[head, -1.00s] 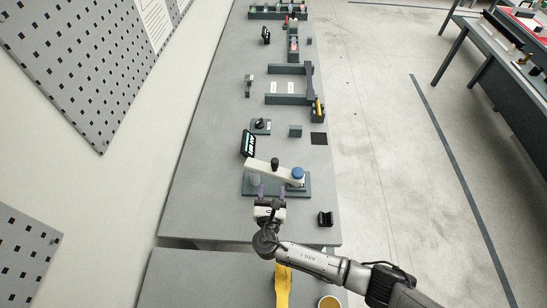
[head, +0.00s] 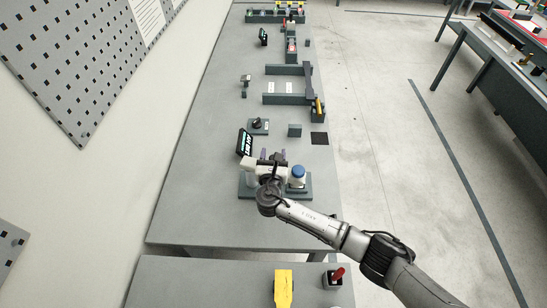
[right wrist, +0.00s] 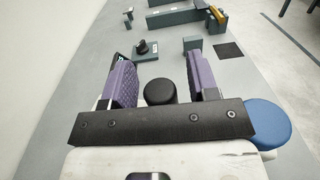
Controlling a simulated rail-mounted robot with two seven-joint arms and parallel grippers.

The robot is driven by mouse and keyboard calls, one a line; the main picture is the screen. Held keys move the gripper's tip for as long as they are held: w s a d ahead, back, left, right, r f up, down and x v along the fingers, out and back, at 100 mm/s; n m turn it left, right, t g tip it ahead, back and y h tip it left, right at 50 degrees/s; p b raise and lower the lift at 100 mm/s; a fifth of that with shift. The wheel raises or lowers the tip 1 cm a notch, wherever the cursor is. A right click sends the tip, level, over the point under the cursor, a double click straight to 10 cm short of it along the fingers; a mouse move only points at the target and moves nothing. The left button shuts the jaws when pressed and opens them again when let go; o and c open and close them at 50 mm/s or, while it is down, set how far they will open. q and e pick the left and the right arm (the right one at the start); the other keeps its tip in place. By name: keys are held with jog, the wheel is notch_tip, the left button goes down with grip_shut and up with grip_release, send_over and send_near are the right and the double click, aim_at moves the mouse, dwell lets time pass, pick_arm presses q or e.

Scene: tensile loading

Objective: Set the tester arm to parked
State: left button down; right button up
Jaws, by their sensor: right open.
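The tester has a dark base (head: 304,188), a white arm (head: 250,172) lying across it and a blue round cap (head: 298,172) at its right end. My right gripper (head: 273,154) is over the tester and hides much of the white arm. In the right wrist view its two purple finger pads (right wrist: 160,80) are apart, with the tester's black knob (right wrist: 160,92) between them. I see a gap on each side of the knob. The blue cap also shows there (right wrist: 265,122), right of the gripper. My left gripper is not in view.
A small display (head: 244,143) stands just behind the tester on the left. A dial block (head: 260,126) and a dark block (head: 295,131) stand farther back. A yellow object (head: 284,288) and a red-handled item (head: 335,277) are on the nearer table.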

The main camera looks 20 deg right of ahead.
jog(key=shift+w, duration=0.1)
jog(key=shift+c, duration=0.4)
grip_shut()
